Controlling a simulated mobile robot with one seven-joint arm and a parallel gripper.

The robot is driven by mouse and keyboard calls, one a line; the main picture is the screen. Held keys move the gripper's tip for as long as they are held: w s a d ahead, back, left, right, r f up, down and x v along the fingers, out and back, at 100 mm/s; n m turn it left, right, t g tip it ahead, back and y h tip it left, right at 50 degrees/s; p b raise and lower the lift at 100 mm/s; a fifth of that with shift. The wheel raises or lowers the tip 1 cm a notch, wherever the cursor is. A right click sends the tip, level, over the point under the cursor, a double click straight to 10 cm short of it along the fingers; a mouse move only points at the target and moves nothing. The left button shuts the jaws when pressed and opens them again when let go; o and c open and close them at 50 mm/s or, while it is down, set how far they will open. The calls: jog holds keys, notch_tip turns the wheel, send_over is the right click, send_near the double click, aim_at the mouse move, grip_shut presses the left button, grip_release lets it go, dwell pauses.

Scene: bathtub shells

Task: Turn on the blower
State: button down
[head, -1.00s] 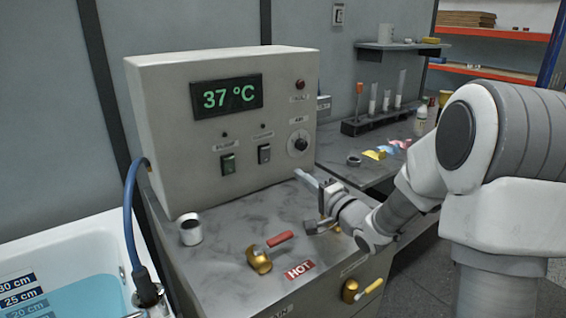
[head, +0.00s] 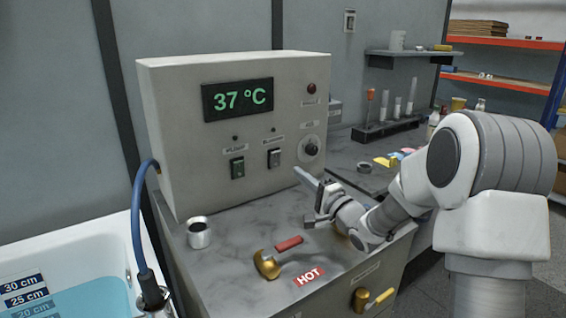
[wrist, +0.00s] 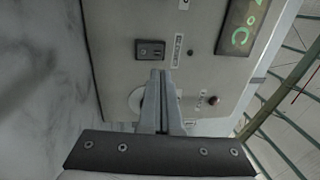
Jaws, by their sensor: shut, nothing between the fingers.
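The grey control box (head: 190,110) has two rocker switches on its front. My gripper (head: 298,172) is shut and empty, below and right of the right switch. In the wrist view, the gripper fingertips (wrist: 163,73) point at a dark switch (wrist: 150,49), just short of it in the picture; contact cannot be told.
A round dial (head: 311,149) sits right of the switches, and my fingers partly cover it in the wrist view. A metal cup (head: 199,233) and a red-handled brass valve (head: 267,264) stand on the worktop. A blue hose (head: 135,215) runs down to the tub at left.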

aim_at(277, 155)
jog(key=b+x, duration=0.1)
jog(key=x, duration=0.7)
jog(key=shift+w+a, duration=0.1)
jog(key=shift+w, duration=0.1)
jog(key=shift+w+a, duration=0.1)
jog(key=shift+r, duration=0.1)
jog(key=shift+w+r+p, duration=0.1)
jog(key=shift+r+p, duration=0.2)
jog(key=shift+p, duration=0.5)
jog(key=shift+f, duration=0.2)
jog(key=shift+a, duration=0.1)
